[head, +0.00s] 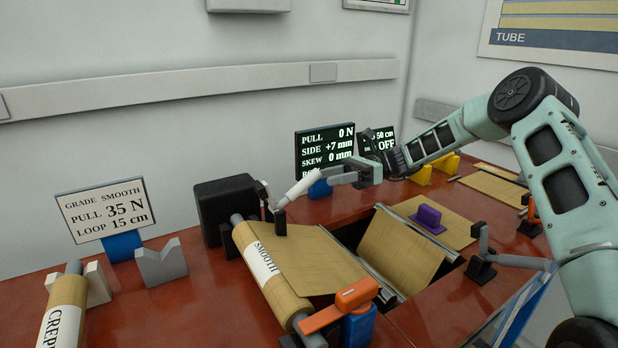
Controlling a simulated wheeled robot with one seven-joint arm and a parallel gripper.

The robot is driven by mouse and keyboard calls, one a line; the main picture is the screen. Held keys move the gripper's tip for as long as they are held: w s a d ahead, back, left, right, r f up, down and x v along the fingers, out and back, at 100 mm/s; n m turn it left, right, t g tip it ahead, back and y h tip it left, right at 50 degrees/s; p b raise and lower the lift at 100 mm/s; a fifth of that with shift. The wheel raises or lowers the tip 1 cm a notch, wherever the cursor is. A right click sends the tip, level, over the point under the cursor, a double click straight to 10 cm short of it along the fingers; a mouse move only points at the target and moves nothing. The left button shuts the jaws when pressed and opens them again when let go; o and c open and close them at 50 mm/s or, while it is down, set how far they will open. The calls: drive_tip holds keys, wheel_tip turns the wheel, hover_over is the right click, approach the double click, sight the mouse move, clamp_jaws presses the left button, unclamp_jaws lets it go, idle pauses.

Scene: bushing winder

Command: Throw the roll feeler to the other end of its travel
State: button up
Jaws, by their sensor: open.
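A small lever with a white grip (303,187) stands by the near-left roll marked SMOOTH (262,262). It looks like the roll feeler; its dark foot (280,221) is at the paper's upper edge, and I cannot tell whether it touches. The white grip slants up to the right. My gripper (336,177) is open at the upper right end of this grip. The jaws overlap the grip's end in the picture, and I cannot tell whether it lies between them.
A black housing (226,201) stands left of the lever. A display (325,150) reading PULL 0 N stands behind my gripper. An orange handle (341,304) is at the roll's near end. A purple block (430,217) sits on the board at right. A CREPE roll (63,315) lies left.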

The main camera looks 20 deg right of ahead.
sight(309, 181)
drive_tip(key=a, duration=0.6)
drive_tip(key=shift+s+p, duration=0.3)
drive_tip(key=shift+p, duration=0.1)
clamp_jaws()
